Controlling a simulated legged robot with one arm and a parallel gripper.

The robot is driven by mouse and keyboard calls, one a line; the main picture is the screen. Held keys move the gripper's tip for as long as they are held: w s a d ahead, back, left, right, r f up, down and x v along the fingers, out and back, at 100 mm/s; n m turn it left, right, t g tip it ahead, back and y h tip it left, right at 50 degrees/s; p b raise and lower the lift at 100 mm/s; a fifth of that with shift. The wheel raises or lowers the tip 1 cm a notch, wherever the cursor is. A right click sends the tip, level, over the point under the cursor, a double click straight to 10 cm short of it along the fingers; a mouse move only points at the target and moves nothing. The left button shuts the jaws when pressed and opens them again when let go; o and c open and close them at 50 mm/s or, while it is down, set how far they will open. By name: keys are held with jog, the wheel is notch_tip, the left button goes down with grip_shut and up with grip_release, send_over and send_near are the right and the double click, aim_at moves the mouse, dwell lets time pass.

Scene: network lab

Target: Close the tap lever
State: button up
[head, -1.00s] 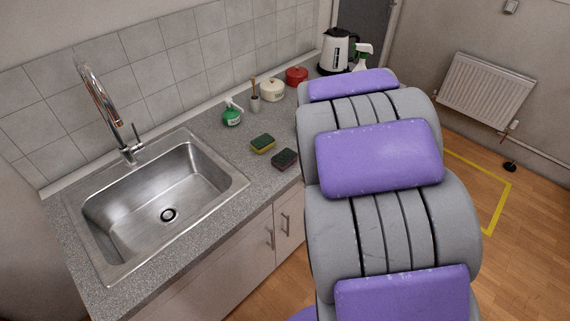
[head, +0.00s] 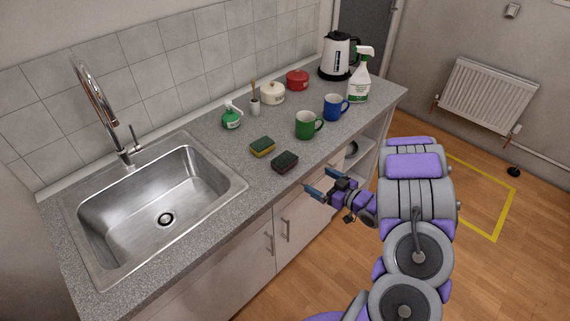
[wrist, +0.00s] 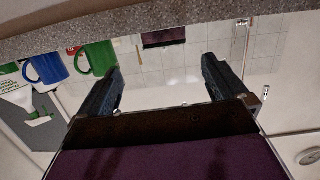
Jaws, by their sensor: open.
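The tap (head: 98,103) is a tall chrome gooseneck behind the sink. Its thin lever (head: 134,134) sticks up from the right side of the tap base. In the wrist view what looks like the tap (wrist: 241,38) shows behind the right finger. My gripper (head: 317,190) is open and empty, in front of the counter edge, well right of the tap and apart from it. Its two dark fingers also show spread in the wrist view (wrist: 160,82).
The steel sink (head: 110,235) is set in the grey counter (head: 222,152). Two sponges (head: 262,146) (head: 285,161), a green mug (head: 309,124), a blue mug (head: 335,107), a spray bottle (head: 359,80) and a green soap bottle (head: 232,117) stand right of it.

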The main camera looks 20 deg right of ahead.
jog(key=b, duration=0.3)
send_near(291, 165)
jog(key=x, duration=0.6)
jog(key=shift+w+a+f, duration=0.15)
jog(key=shift+w+a, duration=0.1)
jog(key=shift+a, duration=0.05)
jog(key=shift+r+b+x, duration=0.15)
jog(key=shift+b+x, duration=0.2)
jog(key=shift+x, duration=1.2)
jog(key=shift+r+b+x, duration=0.1)
jog(key=shift+b+x, duration=0.25)
jog(key=shift+x, duration=1.2)
jog(key=shift+w, duration=0.1)
jog(key=shift+c, duration=0.2)
jog(key=c, duration=0.7)
